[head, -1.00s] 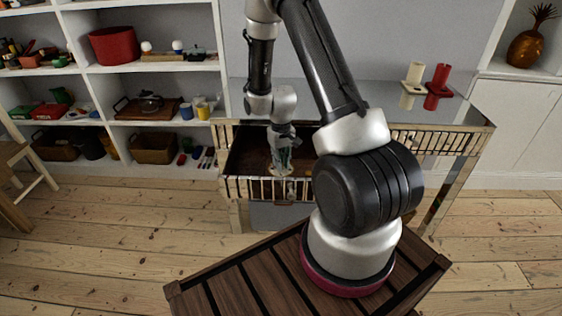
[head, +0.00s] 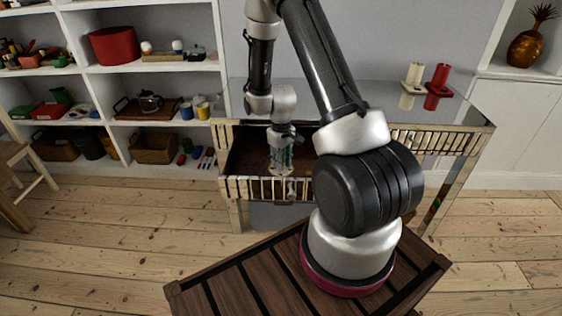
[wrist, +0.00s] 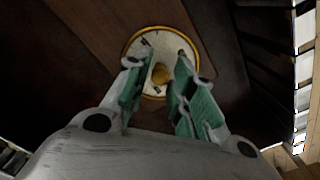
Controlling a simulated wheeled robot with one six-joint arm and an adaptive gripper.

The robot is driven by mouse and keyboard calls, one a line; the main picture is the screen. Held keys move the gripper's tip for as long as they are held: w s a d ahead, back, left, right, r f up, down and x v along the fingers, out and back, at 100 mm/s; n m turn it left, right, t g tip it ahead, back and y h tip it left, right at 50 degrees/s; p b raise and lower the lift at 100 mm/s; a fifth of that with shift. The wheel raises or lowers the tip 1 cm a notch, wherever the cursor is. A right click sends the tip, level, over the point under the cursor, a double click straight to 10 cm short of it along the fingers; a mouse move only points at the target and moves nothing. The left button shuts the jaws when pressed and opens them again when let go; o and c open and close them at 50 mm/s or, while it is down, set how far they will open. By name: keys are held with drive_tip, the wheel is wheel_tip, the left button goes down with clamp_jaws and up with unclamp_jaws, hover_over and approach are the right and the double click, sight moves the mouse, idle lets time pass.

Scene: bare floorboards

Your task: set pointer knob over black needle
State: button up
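A round dial (wrist: 163,43) with a pale face and a yellow rim lies on the dark brown drawer floor in the wrist view. A small brass-yellow knob (wrist: 160,75) sits at its middle. Small dark marks show on the face, but I cannot tell which is the black needle. My gripper (wrist: 158,66) is open, its green-padded fingers on either side of the knob. The right finger looks close to it; contact cannot be told. In the head view my gripper (head: 281,168) reaches down into the open drawer (head: 245,150), and the dial is mostly hidden.
The drawer's slatted front (head: 250,189) and side walls stand close around my gripper. A red holder with cylinders (head: 438,86) stands on the cabinet top to the right. Shelves with many objects are at the left, a chair (head: 25,190) beside them.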

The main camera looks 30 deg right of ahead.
drive_tip(key=shift+o, duration=0.5)
wheel_tip(320, 180, up, 12)
idle(0.6)
drive_tip(key=s+a+r+t, duration=0.2)
drive_tip(key=s+r, duration=1)
drive_tip(key=r, duration=0.1)
drive_tip(key=s+a+r+m+t, duration=0.1)
drive_tip(key=s+a+r+t, duration=0.1)
drive_tip(key=s+r, duration=0.9)
drive_tip(key=shift+s+a+r, duration=0.35)
drive_tip(key=shift+a+r, duration=0.2)
drive_tip(key=shift+r, duration=0.4)
